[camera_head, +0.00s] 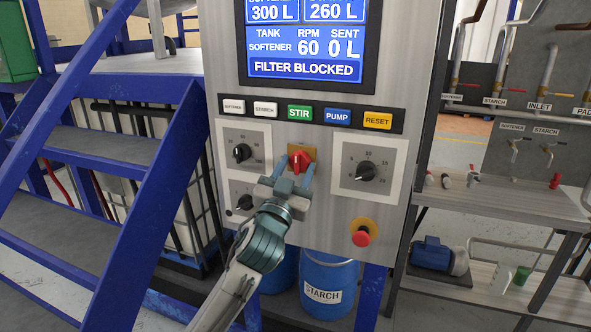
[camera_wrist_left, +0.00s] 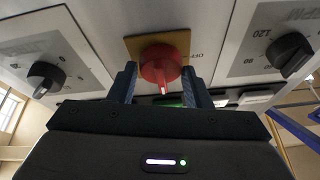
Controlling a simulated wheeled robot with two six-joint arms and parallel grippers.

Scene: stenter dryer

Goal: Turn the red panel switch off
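The red panel switch (camera_head: 299,160) sits on a yellow-orange square plate in the middle of the grey control panel. It also shows in the left wrist view (camera_wrist_left: 160,66), where its white mark points down toward my gripper. The word OFF (camera_wrist_left: 196,56) is printed to the right of the plate there. My left gripper (camera_head: 293,174) is in front of the switch with its fingers spread, one on each side of the knob. In the left wrist view the fingers (camera_wrist_left: 160,88) flank the knob closely; I cannot tell whether they touch it. My right gripper is not in view.
Black dials (camera_head: 242,153) and (camera_head: 366,171) flank the switch. A row of labelled buttons (camera_head: 299,112) runs above, below a blue screen (camera_head: 304,45). A red emergency button (camera_head: 361,238) is lower right. Blue stairs (camera_head: 150,200) stand left, and blue starch barrels (camera_head: 328,275) stand below.

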